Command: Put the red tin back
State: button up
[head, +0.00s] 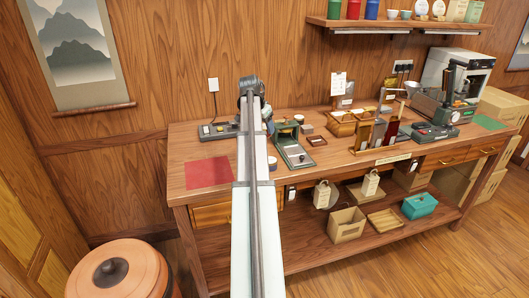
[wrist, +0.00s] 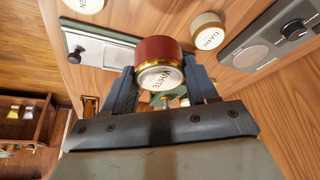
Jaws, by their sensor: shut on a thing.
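The red tin (wrist: 157,49) is between the two fingers of my gripper (wrist: 160,66) in the wrist view. It has a gold band and a pale round end lettered WHITE, which faces the camera. The gripper is shut on its sides. Whether the tin touches the tabletop (wrist: 130,18) behind it, I cannot tell.
A pale tin lettered DARK (wrist: 208,32) stands close by, with a grey device with a black knob (wrist: 293,28) beyond it. A green-edged press-like device (wrist: 95,50) is on the other side. A red mat (head: 209,173) lies bare on the bench. A wall shelf (head: 400,27) holds canisters.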

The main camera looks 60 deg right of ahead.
jog(key=shift+f, duration=4.75)
jog(key=o, duration=1.1)
jog(key=shift+f, duration=0.1)
jog(key=shift+o, duration=0.2)
jog(key=v, duration=1.2)
jog(key=shift+w, duration=0.1)
